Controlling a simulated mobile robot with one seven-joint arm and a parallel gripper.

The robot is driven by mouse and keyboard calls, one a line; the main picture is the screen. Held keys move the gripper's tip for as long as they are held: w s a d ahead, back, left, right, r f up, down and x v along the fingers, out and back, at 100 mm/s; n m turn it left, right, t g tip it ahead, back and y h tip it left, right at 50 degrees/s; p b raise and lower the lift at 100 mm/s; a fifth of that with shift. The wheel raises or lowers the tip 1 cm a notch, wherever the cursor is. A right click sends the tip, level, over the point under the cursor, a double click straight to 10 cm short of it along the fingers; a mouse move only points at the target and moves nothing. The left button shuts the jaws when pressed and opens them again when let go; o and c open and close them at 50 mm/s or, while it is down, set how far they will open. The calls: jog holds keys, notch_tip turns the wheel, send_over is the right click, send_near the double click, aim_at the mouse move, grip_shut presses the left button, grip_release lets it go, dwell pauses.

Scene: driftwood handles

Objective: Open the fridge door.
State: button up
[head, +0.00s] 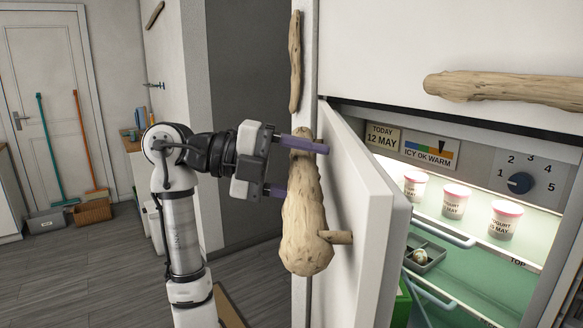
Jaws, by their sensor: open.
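The white fridge door (362,190) stands partly open, swung out toward me, with its free edge at the right and the lit interior showing beyond it. A thick driftwood handle (306,232) stands off its outer face on a short wooden peg (338,237). My gripper (304,170) is open at the handle's upper part. Its upper purple finger crosses in front of the handle near the top; the lower finger ends at the handle's left side, its tip partly hidden. I cannot tell whether the fingers touch the wood.
Inside the fridge, yogurt tubs (453,201) stand on a shelf near a dial (519,183). Another driftwood handle (505,88) sticks out on the white panel above.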

jog(key=w+b+v, duration=0.1)
jog(key=b+v, duration=0.2)
jog(key=v, duration=1)
jog(key=shift+s+a, duration=0.4)
jog(key=shift+s, duration=0.05)
jog(key=shift+r, duration=0.1)
